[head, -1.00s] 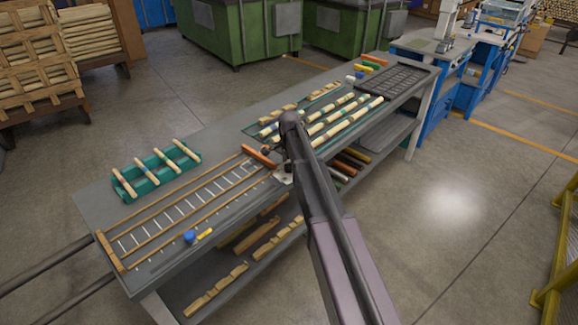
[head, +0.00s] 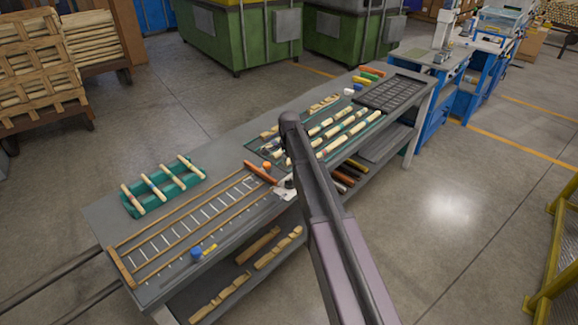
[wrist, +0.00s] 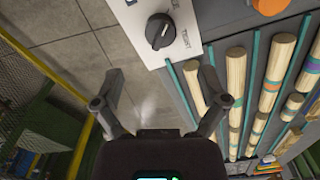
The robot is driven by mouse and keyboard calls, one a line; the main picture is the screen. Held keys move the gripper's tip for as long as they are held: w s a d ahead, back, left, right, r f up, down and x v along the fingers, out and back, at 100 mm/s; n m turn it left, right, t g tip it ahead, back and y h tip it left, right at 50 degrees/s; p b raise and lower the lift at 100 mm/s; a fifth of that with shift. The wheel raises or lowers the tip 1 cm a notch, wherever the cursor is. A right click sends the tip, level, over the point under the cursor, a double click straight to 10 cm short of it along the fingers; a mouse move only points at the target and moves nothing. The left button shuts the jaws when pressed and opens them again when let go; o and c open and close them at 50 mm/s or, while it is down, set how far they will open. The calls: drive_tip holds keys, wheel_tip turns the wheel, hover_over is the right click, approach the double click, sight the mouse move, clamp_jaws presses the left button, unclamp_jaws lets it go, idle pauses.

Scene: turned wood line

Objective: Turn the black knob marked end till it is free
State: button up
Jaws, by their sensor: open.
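The black knob (wrist: 160,31) sits on a white plate (wrist: 140,12) at the top of the wrist view. It is round with a grip bar across it and a light pointer line. In the head view the white plate (head: 286,191) shows at the bench's front edge beside my arm. The knob is not clear there, and my gripper is mostly hidden behind the arm.
Striped turned wood pieces (wrist: 271,75) lie in rows right of the plate. An orange round part (wrist: 270,6) is at the top right. On the bench (head: 105,215) are a ladder-like wooden frame (head: 190,222), an orange-red bar (head: 261,172) and a green rack (head: 133,208).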

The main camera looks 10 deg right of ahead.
sight(289, 180)
drive_tip(key=shift+r+p, duration=2.5)
drive_tip(key=shift+r, duration=0.35)
drive_tip(key=s+f+n+b, duration=0.4)
drive_tip(key=s+n, duration=0.3)
drive_tip(key=s, duration=0.8)
drive_tip(key=s+f+n+b, duration=0.4)
drive_tip(key=s+n, duration=0.3)
drive_tip(key=s, duration=0.8)
drive_tip(key=shift+d+n, duration=0.3)
